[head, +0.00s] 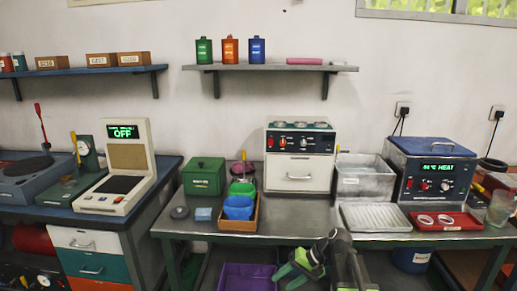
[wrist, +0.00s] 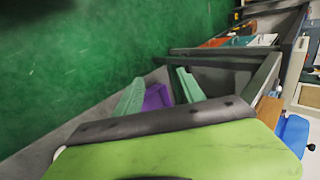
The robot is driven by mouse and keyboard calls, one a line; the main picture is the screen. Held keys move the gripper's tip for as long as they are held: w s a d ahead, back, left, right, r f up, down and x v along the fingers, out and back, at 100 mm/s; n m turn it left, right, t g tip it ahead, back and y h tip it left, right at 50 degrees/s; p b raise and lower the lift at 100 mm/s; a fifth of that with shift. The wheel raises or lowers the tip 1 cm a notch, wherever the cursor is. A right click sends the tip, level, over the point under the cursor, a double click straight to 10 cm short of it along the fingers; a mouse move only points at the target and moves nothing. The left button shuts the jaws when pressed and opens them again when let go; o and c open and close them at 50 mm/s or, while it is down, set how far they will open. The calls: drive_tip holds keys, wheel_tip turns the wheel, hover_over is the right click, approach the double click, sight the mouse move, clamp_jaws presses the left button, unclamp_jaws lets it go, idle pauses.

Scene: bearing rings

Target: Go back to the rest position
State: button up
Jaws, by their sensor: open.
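My gripper (head: 288,274) is in the lower middle of the head view, in front of the bench's front edge and beside the purple bin. In the wrist view its two pale green fingers (wrist: 160,88) are spread apart with nothing held between them. The large lime-green part in front is my own and hides much of the lower wrist view. Two pale bearing rings (head: 426,219) lie on a red tray (head: 462,226) at the right of the bench, well away from my gripper.
The grey bench (head: 300,232) stands close behind my gripper. A purple bin (head: 240,280) is low beneath it and also shows beyond my fingers in the wrist view (wrist: 157,97). Green floor (wrist: 90,60) is open in the wrist view.

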drive_tip(key=s+a+f+n+h, duration=0.1)
drive_tip(key=s+a+f+h, duration=0.1)
drive_tip(key=s+f+h, duration=0.3)
drive_tip(key=s+d+h, duration=0.3)
drive_tip(key=s+d, duration=0.1)
drive_tip(key=d, duration=0.6)
wheel_tip(320, 180, up, 20)
drive_tip(key=p, duration=2.1)
drive_tip(key=shift+w+a+r+g, duration=0.2)
drive_tip(key=shift+a+g, duration=0.05)
drive_tip(key=shift+g, duration=0.15)
